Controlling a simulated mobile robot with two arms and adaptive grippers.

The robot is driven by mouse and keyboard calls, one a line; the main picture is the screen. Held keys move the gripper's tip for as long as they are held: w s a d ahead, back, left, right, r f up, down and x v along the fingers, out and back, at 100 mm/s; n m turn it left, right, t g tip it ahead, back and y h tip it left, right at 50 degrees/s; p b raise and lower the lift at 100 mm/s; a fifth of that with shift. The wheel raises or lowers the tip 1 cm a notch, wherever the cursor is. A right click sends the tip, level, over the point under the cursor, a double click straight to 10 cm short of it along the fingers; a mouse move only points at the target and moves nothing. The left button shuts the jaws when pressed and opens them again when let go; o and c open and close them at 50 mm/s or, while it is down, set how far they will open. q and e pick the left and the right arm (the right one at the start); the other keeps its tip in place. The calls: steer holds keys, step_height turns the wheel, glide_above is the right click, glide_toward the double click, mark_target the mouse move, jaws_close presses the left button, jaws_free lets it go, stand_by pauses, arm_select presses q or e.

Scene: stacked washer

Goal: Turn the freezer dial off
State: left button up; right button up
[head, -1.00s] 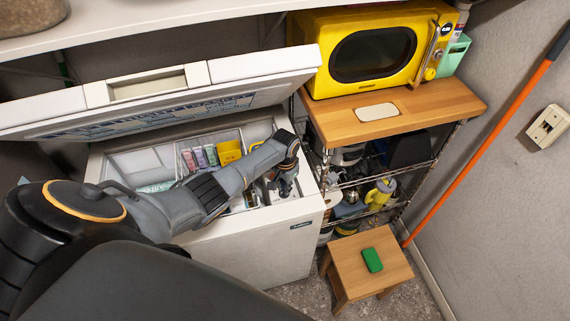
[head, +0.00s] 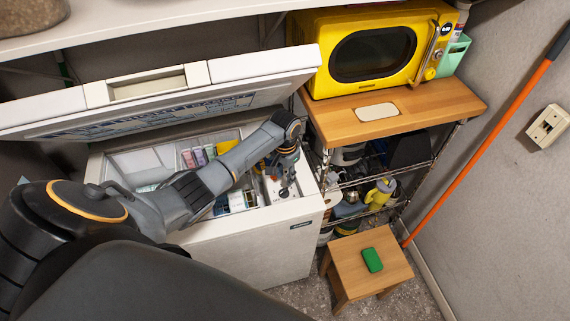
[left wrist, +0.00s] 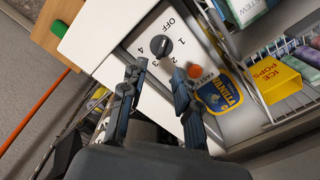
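The dark freezer dial (left wrist: 162,47) shows in the left wrist view on a white panel marked OFF, 1, 2, 3 and 4. I cannot tell for sure which mark it points to. My left gripper (left wrist: 157,78) is open, its two fingers apart with nothing between them. The dial lies just beyond the fingertips, and they appear not to touch it. In the head view, my left gripper (head: 283,187) points down over the right end of the white chest freezer (head: 255,255), whose lid (head: 255,66) stands open. My right gripper is not in view.
An orange-red button (left wrist: 195,71) marked FAST sits beside the dial. A vanilla tub (left wrist: 220,97) and a yellow ice pops box (left wrist: 273,80) are inside the freezer. A wire shelf with a wooden top (head: 435,105) and yellow microwave (head: 372,52) stands to the right.

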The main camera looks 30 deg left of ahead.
arm_select(q)
step_height(320, 180, up, 5)
steer(key=shift+f, duration=0.1)
stand_by(0.6)
